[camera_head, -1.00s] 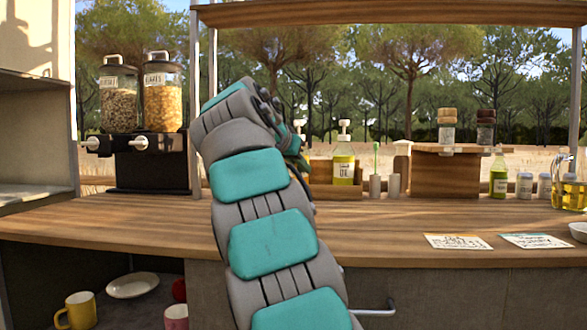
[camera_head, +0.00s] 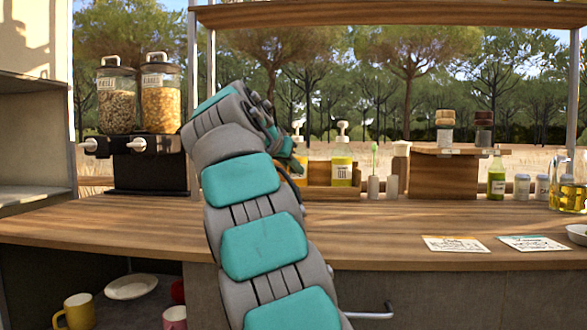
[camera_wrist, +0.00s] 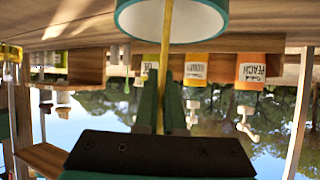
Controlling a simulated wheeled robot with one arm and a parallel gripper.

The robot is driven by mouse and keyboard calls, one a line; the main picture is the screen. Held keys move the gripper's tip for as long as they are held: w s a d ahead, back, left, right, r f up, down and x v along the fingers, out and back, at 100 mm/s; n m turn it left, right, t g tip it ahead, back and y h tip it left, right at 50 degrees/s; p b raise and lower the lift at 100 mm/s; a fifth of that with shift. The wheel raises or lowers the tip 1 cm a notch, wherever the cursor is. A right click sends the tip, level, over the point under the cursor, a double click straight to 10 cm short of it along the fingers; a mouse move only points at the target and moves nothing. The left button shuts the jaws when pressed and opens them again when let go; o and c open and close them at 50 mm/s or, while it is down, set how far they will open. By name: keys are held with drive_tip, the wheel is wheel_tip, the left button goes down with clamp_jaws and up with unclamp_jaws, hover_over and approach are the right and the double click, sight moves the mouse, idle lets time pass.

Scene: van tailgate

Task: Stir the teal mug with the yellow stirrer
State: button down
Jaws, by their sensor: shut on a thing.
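The teal mug (camera_wrist: 205,22) shows at the top of the upside-down wrist view, with a teal rim and a pale inside. In the head view I cannot see it; my arm covers that part of the counter. My gripper (camera_wrist: 161,78) is shut on the yellow stirrer (camera_wrist: 166,42), a thin stick. The stirrer runs from between the fingers across the mug's rim and out of the frame. Its far tip is out of sight, so I cannot tell how deep it reaches. In the head view my gripper (camera_head: 292,160) is mostly hidden behind my wrist.
Behind the mug stands a wooden rack with labelled bottles, among them a yellow one (camera_head: 342,171). A green stick (camera_head: 374,158) stands in a small holder to its right. Cereal dispensers (camera_head: 140,105) are at left. Two cards (camera_head: 455,244) lie on the counter (camera_head: 400,225) at right.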

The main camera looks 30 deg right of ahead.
wheel_tip(320, 180, up, 9)
drive_tip(key=d+p, duration=0.1)
drive_tip(key=p, duration=0.7)
drive_tip(key=shift+w+d+p, duration=0.3)
drive_tip(key=shift+w+p, duration=0.05)
drive_tip(key=shift+w, duration=0.05)
drive_tip(key=shift+f, duration=0.1)
idle(0.5)
wheel_tip(320, 180, up, 5)
drive_tip(key=p, duration=0.4)
idle(0.3)
idle(1.1)
